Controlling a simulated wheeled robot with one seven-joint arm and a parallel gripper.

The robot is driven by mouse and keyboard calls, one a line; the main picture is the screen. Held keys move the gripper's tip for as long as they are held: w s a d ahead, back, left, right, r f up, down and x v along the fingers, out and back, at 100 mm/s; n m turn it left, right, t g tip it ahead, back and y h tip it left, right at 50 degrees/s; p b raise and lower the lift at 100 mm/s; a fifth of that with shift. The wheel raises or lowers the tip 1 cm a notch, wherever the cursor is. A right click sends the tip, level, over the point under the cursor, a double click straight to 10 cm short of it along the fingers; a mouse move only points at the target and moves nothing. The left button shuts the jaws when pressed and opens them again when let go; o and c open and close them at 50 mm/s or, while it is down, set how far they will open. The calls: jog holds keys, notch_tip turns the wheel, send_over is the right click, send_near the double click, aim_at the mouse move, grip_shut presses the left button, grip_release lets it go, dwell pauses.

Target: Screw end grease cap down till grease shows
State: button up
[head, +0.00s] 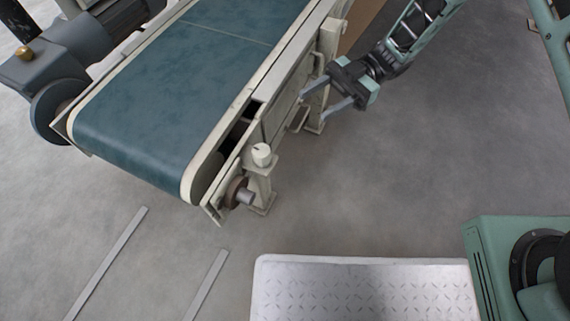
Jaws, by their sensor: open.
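A small cream-white round cap (262,153) with a dark mark on its top sits upright on a cream bracket post beside the near end of the conveyor. I take it to be the grease cap; no grease can be made out around it at this size. My gripper (319,104) is open and empty, up and to the right of the cap, clearly apart from it. Its two fingers point left toward the conveyor's side frame, and I cannot tell whether they touch it.
The conveyor (185,85) has a blue-green belt and cream side rails. A shaft end (245,197) sticks out below the cap. A motor (60,60) stands at left. A white tread-plate platform (365,290) lies at the front. Grey floor right of the conveyor is clear.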

aim_at(261, 155)
jog(key=shift+g, duration=0.6)
jog(key=b+x, duration=0.2)
jog(key=x, duration=0.3)
jog(key=s+f+b+x, duration=0.1)
jog(key=b+x, duration=0.1)
jog(key=x, duration=0.3)
jog(key=d+f+b+x, duration=0.1)
jog(key=b+x, duration=0.1)
jog(key=x, duration=0.3)
jog(key=shift+s+b, duration=0.3)
jog(key=shift+s, duration=0.05)
jog(key=shift+s+a+r, duration=0.2)
jog(key=shift+s+a, duration=0.2)
jog(key=c, duration=1)
